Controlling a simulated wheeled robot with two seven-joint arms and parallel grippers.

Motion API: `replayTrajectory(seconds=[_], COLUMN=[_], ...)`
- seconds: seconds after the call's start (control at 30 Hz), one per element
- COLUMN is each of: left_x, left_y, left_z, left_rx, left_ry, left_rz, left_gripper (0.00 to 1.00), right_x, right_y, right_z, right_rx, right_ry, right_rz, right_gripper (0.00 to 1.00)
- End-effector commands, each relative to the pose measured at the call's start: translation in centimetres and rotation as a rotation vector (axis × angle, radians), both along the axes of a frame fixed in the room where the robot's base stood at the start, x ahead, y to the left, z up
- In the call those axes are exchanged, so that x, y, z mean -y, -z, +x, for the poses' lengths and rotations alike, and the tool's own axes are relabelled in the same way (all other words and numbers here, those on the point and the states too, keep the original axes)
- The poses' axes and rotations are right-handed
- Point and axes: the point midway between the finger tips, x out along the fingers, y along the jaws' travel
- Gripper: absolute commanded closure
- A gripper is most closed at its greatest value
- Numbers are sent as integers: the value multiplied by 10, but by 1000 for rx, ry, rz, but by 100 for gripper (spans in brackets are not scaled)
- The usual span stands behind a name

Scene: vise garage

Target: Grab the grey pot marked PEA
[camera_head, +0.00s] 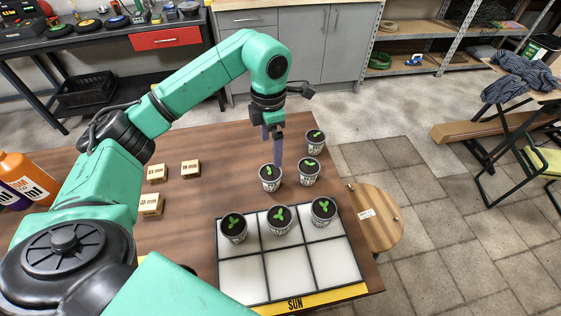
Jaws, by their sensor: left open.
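Several small grey pots with dark soil and green seedlings are in view; their lettering is too small to read, so I cannot tell which is marked PEA. One pot (270,184) stands on the brown table right below my left gripper (273,150). This gripper points down, open, with its fingertips at or just above that pot's rim; contact cannot be told. Two more pots stand to its right, a near one (308,180) and a far one (315,148). Three others, left (234,238), middle (280,230) and right (323,220), stand on a tray. My right gripper is not in view.
The white gridded tray (240,281) has a yellow edge marked SUN. Wooden blocks marked 23 mm (156,174), 18 mm (190,169) and 35 mm (150,205) lie on the table (215,148). A round wooden stool (375,222) stands beyond the right edge. Bottles (28,178) stand far left.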

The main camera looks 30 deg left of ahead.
Motion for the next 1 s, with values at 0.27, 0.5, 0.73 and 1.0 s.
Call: replayTrajectory(seconds=[0.27, 0.5, 0.73, 1.0], left_x=[1, 6, 6, 6], left_y=[65, 99, 130, 130], left_z=[-2, -4, -3, -3], left_rx=[-4, -6, 0, 1], left_ry=[0, 1, -1, 0], left_rz=[0, -1, -1, -1], left_gripper=[0, 0, 0, 50], right_x=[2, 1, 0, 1], right_y=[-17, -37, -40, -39], right_z=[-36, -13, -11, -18], right_rx=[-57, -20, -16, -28], right_ry=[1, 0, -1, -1], right_rz=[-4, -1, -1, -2], right_gripper=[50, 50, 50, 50])
